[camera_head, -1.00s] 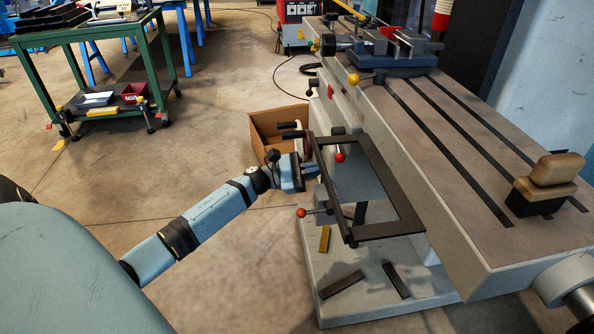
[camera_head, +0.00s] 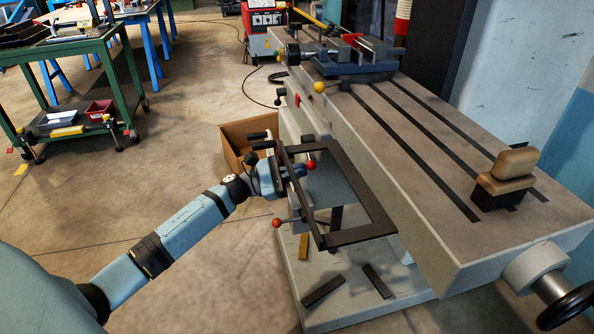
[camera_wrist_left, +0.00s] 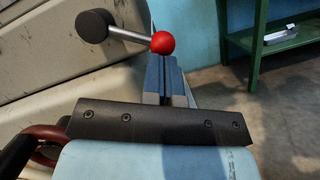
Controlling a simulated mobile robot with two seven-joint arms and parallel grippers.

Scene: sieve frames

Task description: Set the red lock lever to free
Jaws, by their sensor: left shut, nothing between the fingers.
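A lever with a red ball knob (camera_head: 310,164) is on the side of the grey machine, inside the dark rectangular frame. A second red-ball lever (camera_head: 277,222) sticks out lower down. My left gripper (camera_head: 299,171) is at the frame's near side, close to the upper knob. In the left wrist view, a red ball (camera_wrist_left: 163,42) on a silver rod with a dark hub (camera_wrist_left: 97,25) is just past my shut fingers (camera_wrist_left: 168,72). The fingers hold nothing. I cannot tell whether they touch the ball. My right gripper is not in view.
The dark frame (camera_head: 362,236) juts out around the upper lever. The machine's slotted table (camera_head: 420,150) carries a vise (camera_head: 350,62) and a tan-topped block (camera_head: 505,175). A cardboard box (camera_head: 232,145) stands behind my gripper. The floor at left is open.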

